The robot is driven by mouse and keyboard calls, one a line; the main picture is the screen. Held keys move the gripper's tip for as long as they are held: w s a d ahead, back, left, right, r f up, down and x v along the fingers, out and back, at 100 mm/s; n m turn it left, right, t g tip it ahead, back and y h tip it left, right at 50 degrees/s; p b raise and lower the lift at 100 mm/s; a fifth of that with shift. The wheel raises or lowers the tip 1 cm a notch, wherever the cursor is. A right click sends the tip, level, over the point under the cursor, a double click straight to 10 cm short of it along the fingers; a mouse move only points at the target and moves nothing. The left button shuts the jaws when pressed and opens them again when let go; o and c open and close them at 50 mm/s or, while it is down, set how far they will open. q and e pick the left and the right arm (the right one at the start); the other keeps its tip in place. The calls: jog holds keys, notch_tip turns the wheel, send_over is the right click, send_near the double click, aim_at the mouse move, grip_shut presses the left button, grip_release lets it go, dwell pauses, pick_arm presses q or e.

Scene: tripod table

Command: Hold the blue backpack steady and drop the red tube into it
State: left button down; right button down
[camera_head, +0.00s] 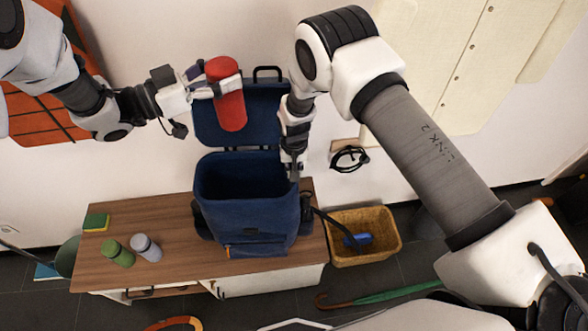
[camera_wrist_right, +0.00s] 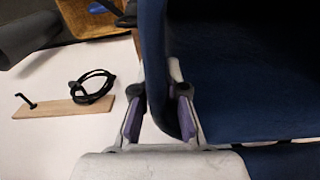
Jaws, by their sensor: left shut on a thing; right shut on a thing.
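The blue backpack (camera_head: 250,215) stands upright on the wooden table (camera_head: 160,225), its lid (camera_head: 205,120) flipped up at the back and its dark mouth open. My left gripper (camera_head: 219,88) is shut on the red tube (camera_head: 231,108) and holds it above the backpack, in front of the raised lid. My right gripper (camera_head: 292,172) reaches down to the right side of the backpack's opening. In the right wrist view its fingers (camera_wrist_right: 159,108) are shut on the blue rim (camera_wrist_right: 155,70) of the backpack. The inside bottom of the backpack is too dark to make out.
A green bottle (camera_head: 118,253), a grey bottle (camera_head: 146,248) and a sponge (camera_head: 96,222) are on the table's left part. A wicker basket (camera_head: 385,228) with a blue item stands right of the table. A hook board with a black loop (camera_head: 349,158) is on the wall.

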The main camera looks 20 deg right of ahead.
pick_arm(q)
jog(key=shift+c, duration=1.1)
grip_release()
jog(key=v, duration=1.2)
pick_arm(e)
jog(key=c, duration=1.1)
grip_release()
jog(key=shift+c, duration=0.2)
